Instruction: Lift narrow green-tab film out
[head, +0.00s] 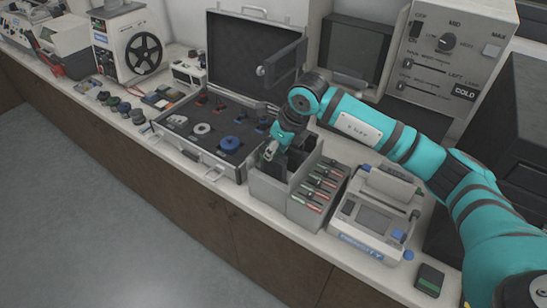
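My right arm reaches in from the right, and its gripper (269,153) points down at the left part of a grey divided box (265,190). The fingers are small and dark against dark contents, so I cannot tell whether they are open or hold anything. A lower grey rack (303,212) beside it holds several narrow films (318,187) with red and green tabs. I cannot single out the narrow green-tab film. A dark flat piece with a green stripe (429,280) lies at the counter's right front. My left gripper is not in view.
An open case (207,160) with spools and red and blue parts stands left of the box. A white and grey device (368,222) with a blue label stands close on the right. A control panel (452,45) rises behind my arm. Free counter is a narrow front strip.

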